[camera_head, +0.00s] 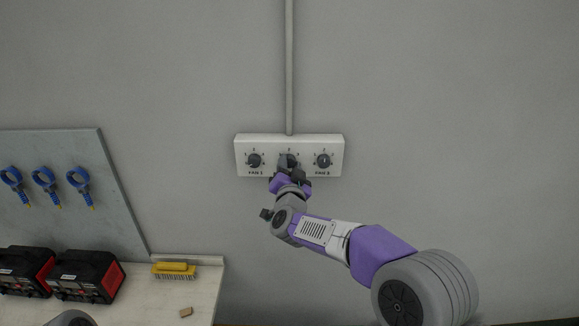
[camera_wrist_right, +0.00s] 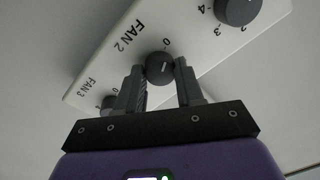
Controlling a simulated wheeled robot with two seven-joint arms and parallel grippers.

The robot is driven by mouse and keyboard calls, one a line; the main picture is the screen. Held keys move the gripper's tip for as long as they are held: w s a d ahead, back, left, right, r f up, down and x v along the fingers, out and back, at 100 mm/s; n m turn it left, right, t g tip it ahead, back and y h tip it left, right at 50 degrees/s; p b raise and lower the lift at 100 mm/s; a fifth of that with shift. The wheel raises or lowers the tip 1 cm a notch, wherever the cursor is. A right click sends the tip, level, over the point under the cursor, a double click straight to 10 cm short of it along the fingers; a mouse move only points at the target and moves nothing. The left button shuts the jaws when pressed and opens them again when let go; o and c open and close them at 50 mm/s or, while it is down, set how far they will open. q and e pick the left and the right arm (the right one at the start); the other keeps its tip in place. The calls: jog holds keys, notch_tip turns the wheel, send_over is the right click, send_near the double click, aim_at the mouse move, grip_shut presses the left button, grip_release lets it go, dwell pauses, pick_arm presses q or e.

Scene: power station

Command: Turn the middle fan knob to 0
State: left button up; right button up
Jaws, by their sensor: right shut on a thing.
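The white fan panel (camera_head: 240,150) is fixed to the wall with three dark round knobs in a row. The middle fan knob (camera_head: 290,158) is partly hidden behind my right gripper (camera_head: 292,173) in the head view. In the right wrist view, the middle knob (camera_wrist_right: 160,67) sits between the two fingertips, below the FAN 2 print. A 0 is printed beside it, and a short pale mark shows on its face. My right gripper is shut on this knob. My left gripper is not in view.
The left knob (camera_head: 254,160) and right knob (camera_head: 323,160) flank the middle one closely. A conduit (camera_head: 289,70) runs up from the panel. Below left, a bench (camera_head: 205,295) holds a yellow brush (camera_head: 174,269) and black-red devices (camera_head: 88,275). The wall around the panel is clear.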

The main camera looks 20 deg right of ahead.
jog(key=o, duration=1)
jog(key=shift+o, duration=0.2)
jog(key=shift+s, duration=0.1)
jog(key=v, duration=0.7)
jog(key=shift+s+b, duration=0.2)
jog(key=shift+b, duration=0.15)
jog(key=shift+a+f, duration=0.1)
jog(key=s+a+f+n+g+y, duration=0.1)
jog(key=s+f+n+g+y, duration=0.1)
jog(key=f, duration=0.9)
jog(key=s+a+f+n+g+y, duration=0.1)
jog(key=f+g, duration=0.2)
jog(key=f, duration=0.7)
jog(key=s+a+f+n+g+y, duration=0.1)
jog(key=s+f+n+g+y, duration=0.1)
jog(key=f, duration=0.9)
jog(key=s+a+f+n+g+y, duration=0.1)
jog(key=s+f+g, duration=0.4)
jog(key=s+f, duration=0.5)
jog(key=s+a+f+g+y, duration=0.2)
jog(key=s+f+g, duration=0.3)
jog(key=s+f, duration=0.5)
jog(key=s+a, duration=0.1)
jog(key=s, duration=0.4)
jog(key=shift+s+n+g+y, duration=0.3)
jog(key=shift+s+n, duration=0.05)
jog(key=shift+n, duration=0.05)
